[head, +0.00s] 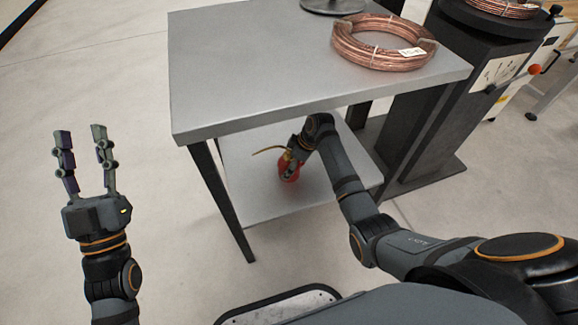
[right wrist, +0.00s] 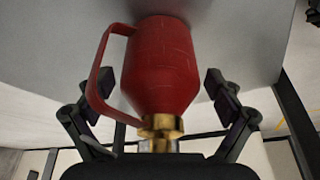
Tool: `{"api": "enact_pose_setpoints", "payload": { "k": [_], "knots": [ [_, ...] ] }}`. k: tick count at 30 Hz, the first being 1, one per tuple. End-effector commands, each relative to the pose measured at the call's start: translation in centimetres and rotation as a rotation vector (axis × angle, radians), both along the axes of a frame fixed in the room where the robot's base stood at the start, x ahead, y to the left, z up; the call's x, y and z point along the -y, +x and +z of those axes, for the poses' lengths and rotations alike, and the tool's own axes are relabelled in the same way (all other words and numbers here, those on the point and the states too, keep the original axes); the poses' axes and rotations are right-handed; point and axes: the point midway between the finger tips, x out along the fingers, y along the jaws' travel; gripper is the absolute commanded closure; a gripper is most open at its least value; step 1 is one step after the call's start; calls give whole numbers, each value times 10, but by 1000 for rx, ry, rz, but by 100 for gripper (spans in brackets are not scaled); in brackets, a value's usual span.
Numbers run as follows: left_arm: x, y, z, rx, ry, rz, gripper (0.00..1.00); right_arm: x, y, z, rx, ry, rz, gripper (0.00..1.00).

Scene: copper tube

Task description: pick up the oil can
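The red oil can (head: 289,173) stands on the lower shelf of the grey table, with its thin yellowish spout pointing left in the head view. My right gripper (head: 294,155) reaches under the tabletop and partly hides the can. In the right wrist view the oil can (right wrist: 165,68), with a brass collar and a red loop handle, sits between the two spread fingers. A gap shows between the can body and the right-hand finger; the left-hand finger is beside the handle, and contact there is unclear. My left gripper (head: 85,140) is open and empty over the floor at left.
The grey tabletop (head: 250,70) overhangs the lower shelf (head: 245,198), with a dark front leg (head: 222,200) at left. A copper tube coil (head: 380,45) lies on top. A dark machine (head: 440,110) stands at right. The floor at left is clear.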

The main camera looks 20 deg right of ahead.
Motion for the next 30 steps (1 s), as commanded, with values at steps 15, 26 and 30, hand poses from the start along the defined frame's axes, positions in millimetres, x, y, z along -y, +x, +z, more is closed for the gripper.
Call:
{"api": "enact_pose_setpoints", "payload": {
  "k": [15, 26, 30],
  "knots": [
    [0, 0, -1, -3, 0, 0, 60, 0, 0, 1, 2, 0, 1, 76],
    [0, 6, -9, -50, -2, 1, 60, 0, 0, 4, 2, 0, 1, 76],
    [-1, 17, -37, -177, -4, 3, 60, 0, 1, 12, 3, 0, 0, 76]
  ]
}}
